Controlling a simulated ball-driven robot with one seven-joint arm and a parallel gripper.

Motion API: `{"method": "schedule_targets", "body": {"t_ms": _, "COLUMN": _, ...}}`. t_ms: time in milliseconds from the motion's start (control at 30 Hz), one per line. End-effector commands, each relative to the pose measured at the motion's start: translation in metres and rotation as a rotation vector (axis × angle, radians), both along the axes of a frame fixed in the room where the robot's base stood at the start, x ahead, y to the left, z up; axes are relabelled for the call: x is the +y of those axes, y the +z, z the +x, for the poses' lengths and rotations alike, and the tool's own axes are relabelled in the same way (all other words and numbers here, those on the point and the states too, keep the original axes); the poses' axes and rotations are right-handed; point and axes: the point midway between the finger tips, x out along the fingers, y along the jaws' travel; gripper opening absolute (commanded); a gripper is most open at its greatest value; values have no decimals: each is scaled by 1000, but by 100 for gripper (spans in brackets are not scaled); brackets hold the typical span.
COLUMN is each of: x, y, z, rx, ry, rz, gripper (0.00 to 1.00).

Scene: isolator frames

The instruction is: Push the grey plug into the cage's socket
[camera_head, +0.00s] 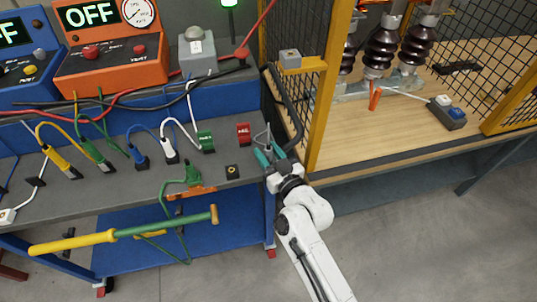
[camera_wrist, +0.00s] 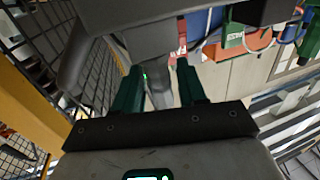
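My gripper (camera_head: 269,156) is at the right end of the grey bench, close to the yellow cage post. Its two dark green fingers are apart, and they also fill the middle of the wrist view (camera_wrist: 158,88). A pale grey piece (camera_wrist: 160,97) shows between the fingers. It may be the grey plug, but I cannot tell whether the fingers press on it. A small grey box (camera_head: 290,58) on a yellow bracket at the cage post may be the socket. Its opening is not visible.
A dark curved bar (camera_head: 286,105) stands between bench and cage, close to my gripper. Green (camera_head: 205,142) and red (camera_head: 243,133) blocks stand left of it on the bench. A green-and-yellow pole (camera_head: 130,233) lies in front. The cage (camera_head: 318,110) holds brown insulators (camera_head: 382,45).

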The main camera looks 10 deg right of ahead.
Motion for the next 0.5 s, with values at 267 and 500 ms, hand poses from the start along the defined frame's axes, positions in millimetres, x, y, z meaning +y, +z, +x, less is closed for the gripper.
{"method": "schedule_targets", "body": {"t_ms": 267, "x": 0, "y": 0, "z": 0, "rx": 0, "ry": 0, "rz": 0, "gripper": 14}}
{"method": "schedule_targets", "body": {"t_ms": 500, "x": 0, "y": 0, "z": 0, "rx": 0, "ry": 0, "rz": 0, "gripper": 0}}
